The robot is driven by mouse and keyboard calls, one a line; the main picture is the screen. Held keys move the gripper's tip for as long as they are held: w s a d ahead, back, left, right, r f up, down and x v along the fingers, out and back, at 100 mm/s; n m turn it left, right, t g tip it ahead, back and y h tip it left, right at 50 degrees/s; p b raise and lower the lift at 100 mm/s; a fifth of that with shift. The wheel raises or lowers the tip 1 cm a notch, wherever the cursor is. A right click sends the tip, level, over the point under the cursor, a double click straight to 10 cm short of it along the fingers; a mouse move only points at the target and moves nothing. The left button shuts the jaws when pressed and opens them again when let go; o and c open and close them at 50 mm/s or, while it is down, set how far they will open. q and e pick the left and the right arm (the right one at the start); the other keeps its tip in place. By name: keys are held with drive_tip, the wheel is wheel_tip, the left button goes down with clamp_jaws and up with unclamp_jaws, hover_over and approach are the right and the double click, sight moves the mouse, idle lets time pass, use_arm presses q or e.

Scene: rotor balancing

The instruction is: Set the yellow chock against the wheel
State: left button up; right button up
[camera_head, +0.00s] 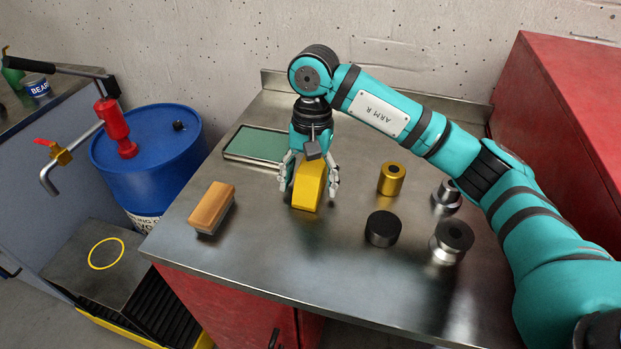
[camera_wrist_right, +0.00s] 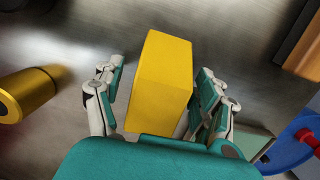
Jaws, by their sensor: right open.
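The yellow chock (camera_head: 309,186) stands on the metal bench top. My right gripper (camera_head: 309,188) comes down over it with its fingers open, one on each side. In the right wrist view the chock (camera_wrist_right: 163,75) lies between the two fingers of the gripper (camera_wrist_right: 160,95). There is a gap on the left side; the right finger is close to the chock, and I cannot tell if it touches. No wheel shows in either view. My left gripper is out of view.
A brass cylinder (camera_head: 391,179), a black cylinder (camera_head: 382,229) and steel cylinders (camera_head: 451,241) stand right of the chock. A wooden-backed brush (camera_head: 211,208) lies to the left. A green-topped tray (camera_head: 257,144) is behind. A blue drum (camera_head: 150,165) stands beyond the bench's left edge.

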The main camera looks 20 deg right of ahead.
drive_tip(key=shift+r, duration=0.1)
clamp_jaws()
idle(0.3)
